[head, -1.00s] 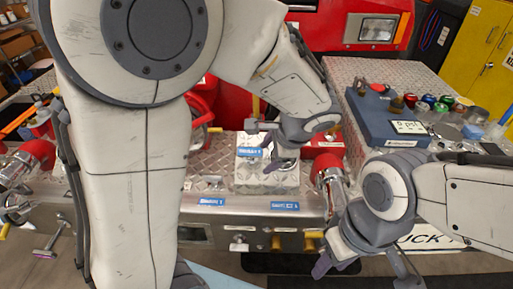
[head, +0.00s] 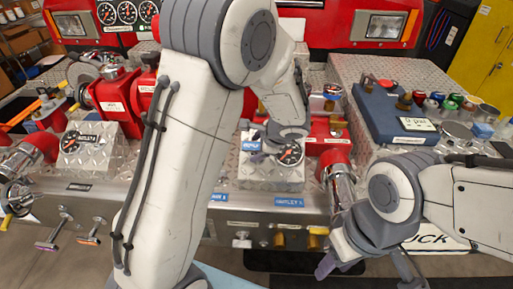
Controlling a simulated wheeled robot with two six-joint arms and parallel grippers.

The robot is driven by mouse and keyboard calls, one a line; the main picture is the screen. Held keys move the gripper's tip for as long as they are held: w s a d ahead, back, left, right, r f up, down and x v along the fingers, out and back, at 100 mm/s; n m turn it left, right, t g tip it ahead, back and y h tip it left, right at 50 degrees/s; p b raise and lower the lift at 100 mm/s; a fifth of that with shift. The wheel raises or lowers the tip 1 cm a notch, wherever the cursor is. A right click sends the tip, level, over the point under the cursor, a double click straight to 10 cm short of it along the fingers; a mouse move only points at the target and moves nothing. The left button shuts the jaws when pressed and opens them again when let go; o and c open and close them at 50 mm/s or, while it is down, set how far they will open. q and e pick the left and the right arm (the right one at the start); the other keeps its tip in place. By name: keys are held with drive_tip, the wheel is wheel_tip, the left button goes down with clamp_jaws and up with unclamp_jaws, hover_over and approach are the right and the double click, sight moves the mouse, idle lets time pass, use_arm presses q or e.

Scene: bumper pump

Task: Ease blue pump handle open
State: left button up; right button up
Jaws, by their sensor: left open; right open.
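The silver pump panel (head: 120,200) runs across the middle. Two T-shaped pull handles stick out at its left: a pinkish one (head: 47,246) and one with orange and bluish colour (head: 88,239). I cannot make out a clearly blue handle; my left arm covers part of the panel. My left gripper (head: 272,136) is open above the gauge block (head: 270,175), right of both handles, with its fingers partly hidden. My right gripper (head: 366,272) is open and empty, its fingers apart in front of the panel's right end.
A red valve body (head: 115,102) stands at the back left. A chrome pipe fitting with a red collar (head: 341,185) rises close to my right gripper. The floor before the left handles looks clear.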

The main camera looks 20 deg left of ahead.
use_arm(q)
clamp_jaws()
idle(1.4)
